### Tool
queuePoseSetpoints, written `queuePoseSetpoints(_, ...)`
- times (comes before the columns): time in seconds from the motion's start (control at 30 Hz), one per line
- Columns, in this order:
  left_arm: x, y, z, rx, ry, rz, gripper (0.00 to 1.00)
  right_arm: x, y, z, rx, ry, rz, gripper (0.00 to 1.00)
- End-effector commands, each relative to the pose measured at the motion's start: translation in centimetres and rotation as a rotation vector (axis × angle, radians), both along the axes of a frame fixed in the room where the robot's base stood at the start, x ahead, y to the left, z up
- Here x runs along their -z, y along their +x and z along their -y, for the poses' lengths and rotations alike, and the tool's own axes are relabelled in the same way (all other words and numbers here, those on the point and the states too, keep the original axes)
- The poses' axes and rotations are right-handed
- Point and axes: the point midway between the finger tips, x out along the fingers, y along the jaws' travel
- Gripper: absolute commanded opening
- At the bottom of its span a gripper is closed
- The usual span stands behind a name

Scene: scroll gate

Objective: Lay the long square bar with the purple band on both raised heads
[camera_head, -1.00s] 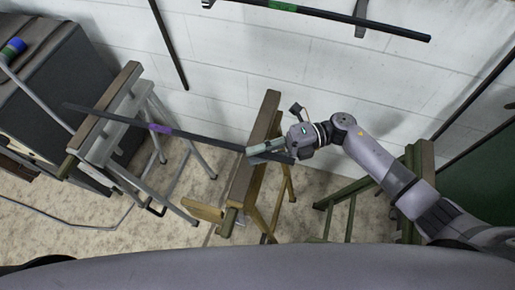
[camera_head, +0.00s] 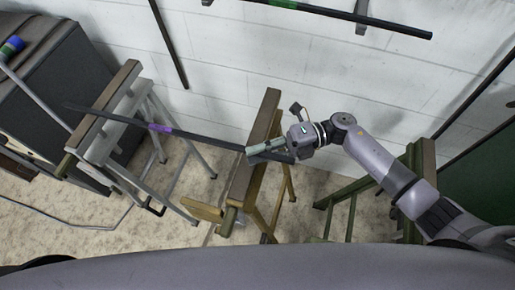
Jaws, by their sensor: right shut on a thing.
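The long dark bar with the purple band (camera_head: 160,128) runs from the left, over the grey trestle, to my right gripper. My right gripper (camera_head: 256,152) is shut on the bar near its right end, by the yellow-brown trestle. The grey trestle's wooden head (camera_head: 104,103) passes under the bar's left part. The yellow-brown trestle's head (camera_head: 262,125) passes under the bar's right part. I cannot tell whether the bar touches either head or hovers just above it. My left gripper is not in view.
A green trestle (camera_head: 420,165) stands at the right, partly behind my right arm. A bar with a green band (camera_head: 285,5) is at the white wall above. A dark cabinet (camera_head: 45,75) and a blue-and-green-ended pole (camera_head: 12,47) are at the left.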

Motion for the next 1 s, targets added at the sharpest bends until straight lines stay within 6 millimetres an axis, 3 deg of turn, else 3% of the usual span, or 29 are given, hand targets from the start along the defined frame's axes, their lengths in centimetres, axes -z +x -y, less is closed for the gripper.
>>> queuePoseSetpoints(0.13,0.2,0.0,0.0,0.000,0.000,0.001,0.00,-0.3,0.1,-0.1,-0.001,0.013,0.008,0.00)
queuePoseSetpoints(0.17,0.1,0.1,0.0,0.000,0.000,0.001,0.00,-0.4,0.1,-0.1,-0.001,0.013,0.008,0.14)
queuePoseSetpoints(0.5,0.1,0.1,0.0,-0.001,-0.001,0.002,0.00,-0.1,0.0,-0.1,-0.001,0.006,0.003,0.36)
queuePoseSetpoints(1.0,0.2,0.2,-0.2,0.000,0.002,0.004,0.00,0.9,-0.2,0.2,-0.001,-0.014,-0.014,0.36)
